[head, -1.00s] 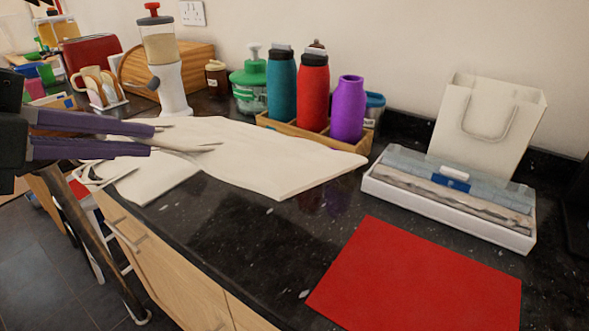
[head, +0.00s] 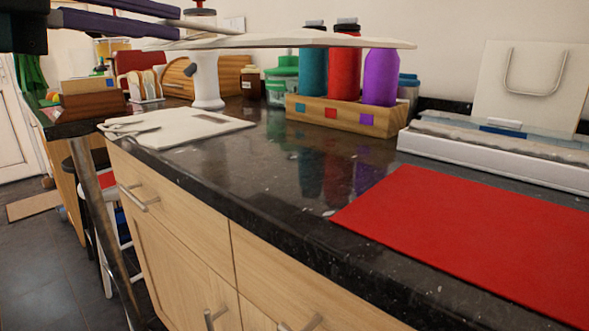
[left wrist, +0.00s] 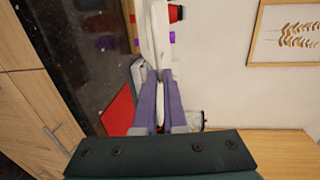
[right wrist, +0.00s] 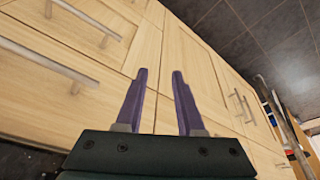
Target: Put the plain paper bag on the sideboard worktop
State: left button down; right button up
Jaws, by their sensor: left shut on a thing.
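My left gripper (head: 178,28) is shut on a flat, pale paper bag (head: 320,41), held nearly level and seen almost edge-on above the dark worktop (head: 290,190). In the left wrist view, the left gripper (left wrist: 159,74) grips the white bag (left wrist: 153,32) between its fingers. A second flat white bag (head: 185,130) lies at the worktop's front edge, with its handles to the left and a small grey patch on it. My right gripper (right wrist: 157,74) is open and empty before wooden cabinet fronts; it is outside the head view.
A red mat (head: 470,235) lies at the right. Behind it are a white tray (head: 500,160) with a covered load and an upright white bag (head: 525,90). A wooden caddy (head: 345,115) holds several bottles. The worktop's middle is clear.

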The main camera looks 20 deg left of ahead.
pick_arm(q)
notch_tip(320, 180, down, 16)
jog(key=b, duration=0.7)
jog(key=shift+f, duration=0.1)
jog(key=c, duration=1.4)
grip_release()
jog(key=shift+f, duration=0.2)
jog(key=shift+c, duration=0.2)
jog(key=o, duration=0.5)
jog(key=shift+c, duration=0.2)
jog(key=shift+r, duration=0.1)
